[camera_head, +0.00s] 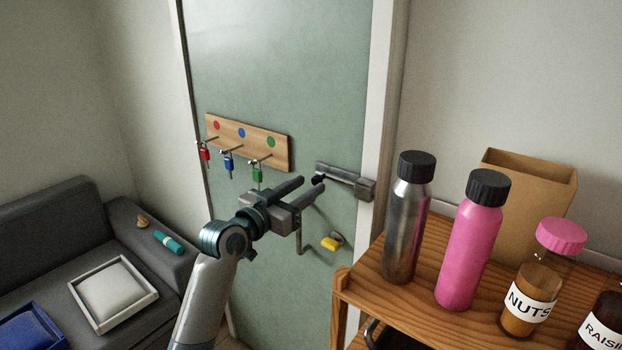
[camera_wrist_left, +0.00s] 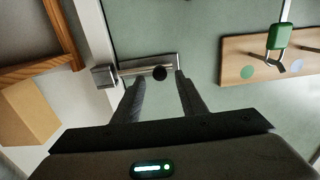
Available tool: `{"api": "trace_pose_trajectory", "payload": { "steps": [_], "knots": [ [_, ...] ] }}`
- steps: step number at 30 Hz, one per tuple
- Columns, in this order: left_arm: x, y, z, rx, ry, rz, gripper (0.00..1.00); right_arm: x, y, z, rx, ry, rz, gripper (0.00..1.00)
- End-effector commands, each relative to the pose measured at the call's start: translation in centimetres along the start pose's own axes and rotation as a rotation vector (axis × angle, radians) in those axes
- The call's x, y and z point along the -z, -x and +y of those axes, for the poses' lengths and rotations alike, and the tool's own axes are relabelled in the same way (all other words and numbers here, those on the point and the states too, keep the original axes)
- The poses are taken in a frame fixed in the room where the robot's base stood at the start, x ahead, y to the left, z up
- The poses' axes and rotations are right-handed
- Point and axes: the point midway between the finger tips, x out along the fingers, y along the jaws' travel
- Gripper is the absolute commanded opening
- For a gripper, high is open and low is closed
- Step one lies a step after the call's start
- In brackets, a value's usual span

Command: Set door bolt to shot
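The grey metal door bolt (camera_head: 345,176) is mounted on the green door near its right edge, with a block-shaped keeper (camera_head: 366,190) on the frame side. Its dark round knob (camera_head: 318,179) shows at the bolt's left end. In the left wrist view, the bolt's bar (camera_wrist_left: 138,71) runs from the knob (camera_wrist_left: 160,73) toward the keeper (camera_wrist_left: 104,76); I cannot tell if its tip is inside. My left gripper (camera_head: 311,185) is open at the bolt, its fingertips either side of the knob in the wrist view (camera_wrist_left: 160,79). Contact is not clear. My right gripper is out of view.
A wooden rack (camera_head: 273,148) with red, blue and green padlocks hangs left of the bolt. A yellow padlock (camera_head: 330,243) hangs below it. A wooden shelf (camera_head: 400,298) with bottles, jars and a cardboard box stands close on the right. A grey sofa (camera_head: 60,230) is at left.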

Motion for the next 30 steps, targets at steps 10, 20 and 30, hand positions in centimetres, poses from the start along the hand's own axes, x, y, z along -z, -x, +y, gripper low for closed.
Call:
{"api": "trace_pose_trajectory", "payload": {
  "steps": [10, 20, 30],
  "knots": [
    [0.0, -2.6, 0.0, 0.0, 0.001, 0.0, 0.38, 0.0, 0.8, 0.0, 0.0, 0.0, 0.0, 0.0],
    [0.0, -2.6, 0.0, 0.0, 0.0, 0.0, 0.29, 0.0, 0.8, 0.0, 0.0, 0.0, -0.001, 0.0],
    [0.0, -2.6, 0.6, -0.001, 0.001, -0.001, 0.0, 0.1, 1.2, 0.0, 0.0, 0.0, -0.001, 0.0]
  ]
}}
